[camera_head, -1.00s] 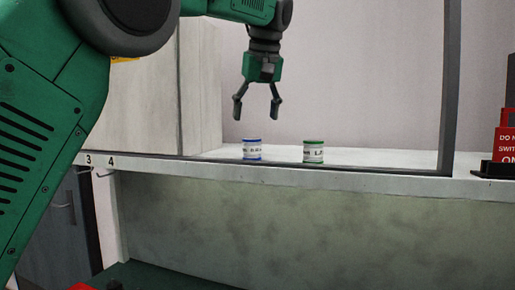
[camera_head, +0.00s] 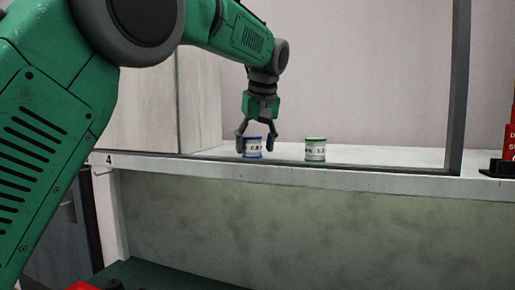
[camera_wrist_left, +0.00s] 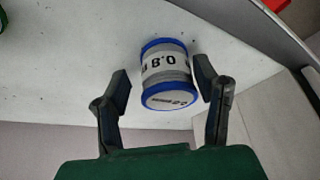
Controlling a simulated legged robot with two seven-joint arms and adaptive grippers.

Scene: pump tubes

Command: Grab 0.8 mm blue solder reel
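The blue solder reel (camera_head: 253,147) stands upright on the white shelf in the head view. In the left wrist view the blue reel (camera_wrist_left: 167,72) shows blue rims and a white label reading "0.8". My left gripper (camera_head: 256,146) is open and lowered over it, with one finger on each side. In the left wrist view the fingers of my left gripper (camera_wrist_left: 166,88) flank the reel, with a visible gap on both sides. A green-rimmed reel (camera_head: 315,149) stands to the right on the same shelf. My right gripper is not in view.
The white shelf (camera_head: 400,180) has a raised dark metal frame (camera_head: 459,90) along its front and right. A pale cabinet panel (camera_head: 140,110) stands at the left. A red sign block (camera_head: 510,140) is at the far right. The shelf right of the green reel is clear.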

